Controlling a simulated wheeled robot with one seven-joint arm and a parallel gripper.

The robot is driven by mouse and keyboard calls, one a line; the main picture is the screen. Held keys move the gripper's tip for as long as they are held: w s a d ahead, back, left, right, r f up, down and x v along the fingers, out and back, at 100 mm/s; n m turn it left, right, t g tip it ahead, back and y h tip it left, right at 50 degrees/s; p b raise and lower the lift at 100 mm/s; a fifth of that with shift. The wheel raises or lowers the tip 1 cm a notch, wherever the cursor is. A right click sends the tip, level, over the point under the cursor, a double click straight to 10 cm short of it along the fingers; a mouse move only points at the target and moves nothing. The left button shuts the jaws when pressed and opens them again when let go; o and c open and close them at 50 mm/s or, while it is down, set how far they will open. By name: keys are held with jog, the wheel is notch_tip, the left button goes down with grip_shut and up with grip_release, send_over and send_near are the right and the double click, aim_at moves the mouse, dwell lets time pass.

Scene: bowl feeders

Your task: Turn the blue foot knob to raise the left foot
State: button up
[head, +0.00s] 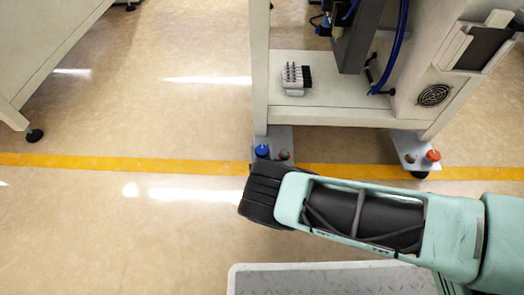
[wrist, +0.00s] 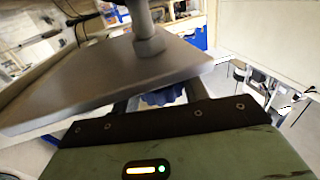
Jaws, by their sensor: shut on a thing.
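The blue foot knob (head: 262,151) stands at the left foot plate (head: 276,133) of the machine. In the wrist view the knob (wrist: 164,96) shows as a ribbed blue edge below the grey plate (wrist: 95,88), between my fingers. My gripper (wrist: 158,97) is shut on the knob, with one finger on each side; the fingertips are partly hidden by the plate. In the head view my dark wrist covers the fingers just in front of the left foot. How far the knob is turned cannot be told.
The machine frame (head: 350,116) rises right above the foot. An orange knob (head: 433,155) stands on the right foot plate (head: 409,146). A small valve block (head: 296,78) sits on the lower shelf. Open floor lies to the left, crossed by a yellow line (head: 120,163).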

jog(key=m+h+b, duration=0.1)
jog(key=h, duration=0.1)
jog(key=m+h+b, duration=0.1)
jog(key=h+b, duration=0.1)
jog(key=shift+w+f+m, duration=0.1)
jog(key=shift+f+m, duration=0.2)
jog(key=shift+r+m+h+b, duration=0.1)
jog(key=shift+m+h+b, duration=0.75)
jog(key=shift+h, duration=0.25)
jog(key=shift+r+h, duration=0.15)
jog(key=shift+h, duration=0.35)
jog(key=o, duration=1)
